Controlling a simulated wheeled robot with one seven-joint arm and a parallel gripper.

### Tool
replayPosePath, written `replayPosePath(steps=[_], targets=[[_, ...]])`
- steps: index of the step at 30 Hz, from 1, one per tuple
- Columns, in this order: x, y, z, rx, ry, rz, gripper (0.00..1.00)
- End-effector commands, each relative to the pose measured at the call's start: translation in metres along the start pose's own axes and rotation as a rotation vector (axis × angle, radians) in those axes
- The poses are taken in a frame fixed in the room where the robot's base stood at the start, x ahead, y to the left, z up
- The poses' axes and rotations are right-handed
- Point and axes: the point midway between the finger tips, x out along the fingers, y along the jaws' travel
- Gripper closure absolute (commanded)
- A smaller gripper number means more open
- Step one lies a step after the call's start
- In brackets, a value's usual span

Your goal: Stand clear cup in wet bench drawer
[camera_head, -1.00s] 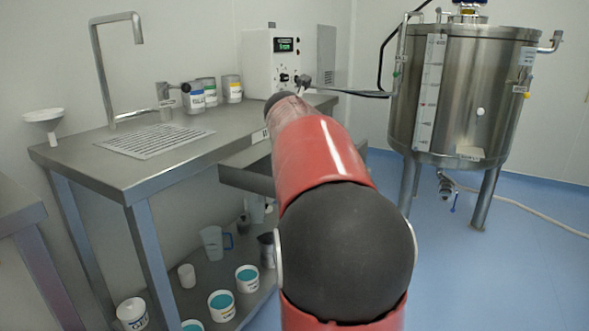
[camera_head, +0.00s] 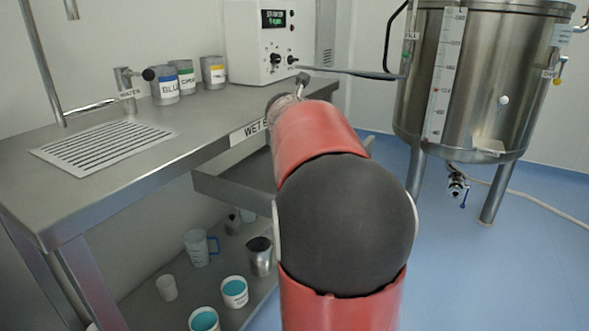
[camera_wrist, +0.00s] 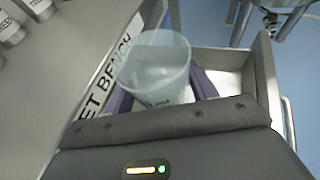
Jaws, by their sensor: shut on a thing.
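The clear cup (camera_wrist: 152,65) is translucent and shows in the wrist view, between the purple fingers of my gripper (camera_wrist: 160,92). My gripper is shut on it. The cup's rim faces up toward the camera. The wet bench drawer (camera_wrist: 266,85) is pulled open, and its pale inside shows to the right of the cup. The cup overlaps the drawer and bench edge in the picture; I cannot tell its height above them. In the head view the drawer (camera_head: 235,194) sticks out below the bench top, and my arm hides the gripper, the cup and part of the drawer.
The wet bench (camera_head: 150,185) carries a drain grille (camera_head: 105,141), labelled jars (camera_head: 165,88) and a white control box (camera_head: 262,42). Jugs and tubs stand on the shelf below (camera_head: 198,248). A steel tank (camera_head: 470,95) stands at right. Blue floor is clear between.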

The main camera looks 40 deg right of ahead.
Motion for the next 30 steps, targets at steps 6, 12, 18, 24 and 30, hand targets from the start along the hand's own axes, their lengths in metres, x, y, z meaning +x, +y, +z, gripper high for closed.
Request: replayPosePath(steps=[6,12,18,24,30], targets=[[0.015,0.000,-0.035,-0.005,0.001,0.000,0.73],[0.024,-0.002,-0.058,-0.004,0.001,-0.001,0.73],[0.032,-0.002,-0.078,-0.003,0.003,-0.001,0.73],[0.036,-0.003,-0.087,-0.001,0.000,-0.002,0.73],[0.040,-0.002,-0.097,-0.001,0.001,0.001,0.73]])
